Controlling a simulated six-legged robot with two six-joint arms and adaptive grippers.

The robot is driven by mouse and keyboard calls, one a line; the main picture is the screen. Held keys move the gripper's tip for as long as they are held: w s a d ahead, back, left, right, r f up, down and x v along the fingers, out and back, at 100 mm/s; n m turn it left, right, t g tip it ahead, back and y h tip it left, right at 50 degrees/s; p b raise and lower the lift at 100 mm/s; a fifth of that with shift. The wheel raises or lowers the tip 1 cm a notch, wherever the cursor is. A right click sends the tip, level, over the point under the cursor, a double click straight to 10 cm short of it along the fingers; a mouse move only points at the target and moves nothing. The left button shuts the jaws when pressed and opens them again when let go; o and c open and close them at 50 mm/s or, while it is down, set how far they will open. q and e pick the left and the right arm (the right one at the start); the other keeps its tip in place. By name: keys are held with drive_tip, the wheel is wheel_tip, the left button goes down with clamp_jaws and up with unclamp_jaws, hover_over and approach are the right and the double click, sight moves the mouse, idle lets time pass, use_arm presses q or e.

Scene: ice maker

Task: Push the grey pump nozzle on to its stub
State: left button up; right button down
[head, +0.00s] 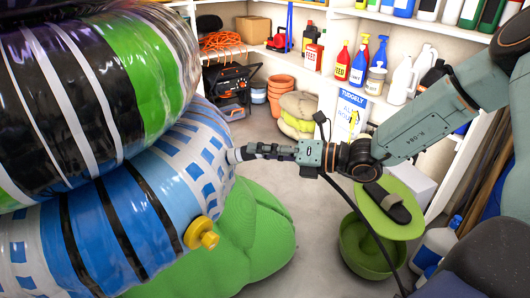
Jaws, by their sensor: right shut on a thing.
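My right gripper (248,153) reaches in from the right, its arm extended to the left. Its fingers are shut on a small grey piece, the pump nozzle (235,156), right against the side of the blue-and-white wrapped roll (150,205). The stub is hidden or too small to make out, so I cannot tell whether the nozzle is on it or only touching the roll. My left gripper is not in view.
A yellow valve (201,235) sticks out of the roll lower down. A green bulky bag (250,240) lies below the gripper. A green bowl (365,250) stands on the floor at right. Shelves with bottles (358,65) line the back. Grey floor is free in between.

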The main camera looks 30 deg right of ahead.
drive_tip(key=shift+a+f, duration=0.1)
drive_tip(key=c, duration=0.9)
unclamp_jaws()
drive_tip(key=shift+w, duration=0.1)
